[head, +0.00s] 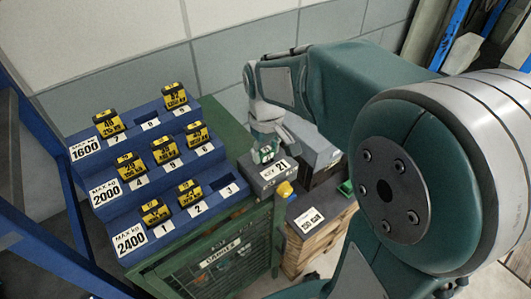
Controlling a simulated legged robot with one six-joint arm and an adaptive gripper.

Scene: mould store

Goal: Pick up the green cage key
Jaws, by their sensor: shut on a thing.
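The green cage key (266,156) is a small green piece at the tip of my gripper (266,148), just above a dark grey box (262,184) labelled 21. My gripper points down and is shut on the key. The fingers hide part of the key, and it is small in this view. I cannot tell whether the key still touches the box top.
A blue stepped rack (99,211) with numbered places and several yellow-black blocks stands left. A green mesh cage (225,257) is below the box. A grey box (315,150) stands behind, a labelled crate (312,232) to the right. A tiled wall is at the back.

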